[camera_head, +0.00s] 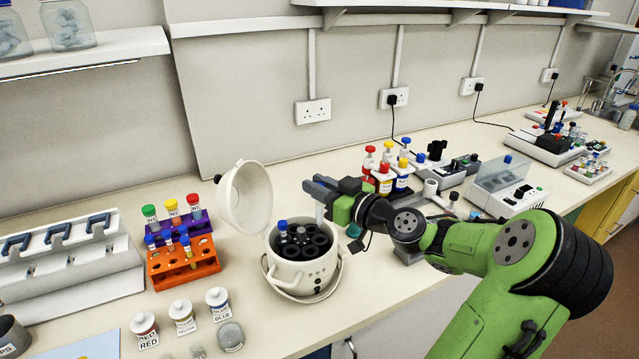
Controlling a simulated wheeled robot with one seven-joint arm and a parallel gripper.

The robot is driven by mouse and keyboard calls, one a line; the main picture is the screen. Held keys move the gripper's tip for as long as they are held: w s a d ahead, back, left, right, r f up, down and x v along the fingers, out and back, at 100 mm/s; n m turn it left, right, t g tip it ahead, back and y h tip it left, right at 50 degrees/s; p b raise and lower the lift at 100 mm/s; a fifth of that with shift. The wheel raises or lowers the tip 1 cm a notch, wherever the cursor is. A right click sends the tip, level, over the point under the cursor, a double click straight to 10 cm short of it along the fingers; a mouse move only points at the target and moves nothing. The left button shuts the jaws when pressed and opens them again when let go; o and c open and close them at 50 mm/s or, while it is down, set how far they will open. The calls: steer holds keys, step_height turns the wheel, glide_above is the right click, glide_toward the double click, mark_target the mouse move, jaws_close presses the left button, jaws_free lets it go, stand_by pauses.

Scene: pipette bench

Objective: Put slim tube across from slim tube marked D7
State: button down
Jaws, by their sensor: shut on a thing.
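My gripper (322,187) is above the right back rim of a small white centrifuge (300,275). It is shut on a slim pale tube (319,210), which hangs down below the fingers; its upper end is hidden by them. The centrifuge lid (246,197) stands open to the left. Its dark rotor (303,242) shows several round holes. A blue-capped tube (282,226) sits in the rotor at the back left. I cannot read any marking on it, so I cannot tell whether it is D7.
An orange rack (184,264) with slim tubes stands left of the centrifuge, with a purple rack (186,226) behind it. Labelled bottles (183,315) stand at the front left. Red-, yellow- and blue-capped tubes (384,172) stand behind my arm. Bench devices (508,187) fill the right.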

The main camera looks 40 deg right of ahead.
mark_target(322, 218)
step_height(322, 218, down, 4)
steer(key=b, duration=0.2)
steer(key=shift+f+b, duration=0.2)
steer(key=shift+b, duration=0.15)
step_height(322, 218, down, 3)
steer(key=b, duration=0.3)
steer(key=shift+f, duration=0.1)
steer(key=shift+f+b, duration=0.15)
steer(key=shift+b, duration=0.2)
steer(key=shift+f+b, duration=1.1)
steer(key=shift+b, duration=0.05)
steer(key=c, duration=0.9)
jaws_free()
